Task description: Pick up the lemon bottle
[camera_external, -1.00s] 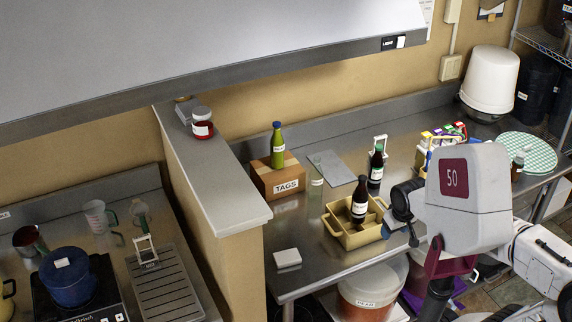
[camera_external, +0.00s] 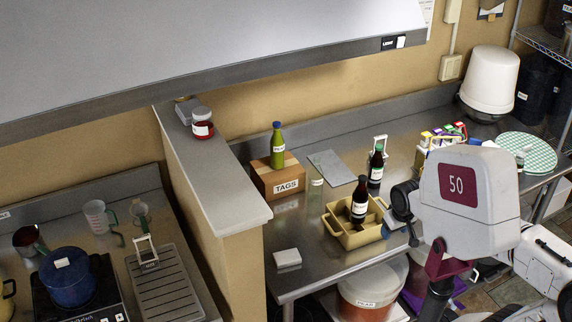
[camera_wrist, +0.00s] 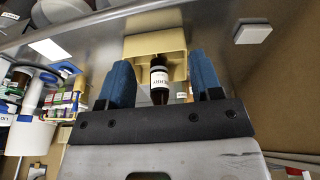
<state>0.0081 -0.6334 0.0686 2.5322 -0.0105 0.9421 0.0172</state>
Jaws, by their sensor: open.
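The label is too small to read surely, but this is likely the lemon bottle. My gripper (camera_wrist: 163,65) is open, with a gap on each side of the bottle. In the external view my gripper is to the right of the tray, largely hidden by my arm.
A second dark bottle with a green cap (camera_external: 376,166) stands behind the tray. A green bottle (camera_external: 277,147) stands on a cardboard box (camera_external: 275,181) at left. A grey sheet (camera_external: 326,165) and a white block (camera_external: 287,257) lie on the counter. Colourful cartons (camera_external: 444,134) stand at right.

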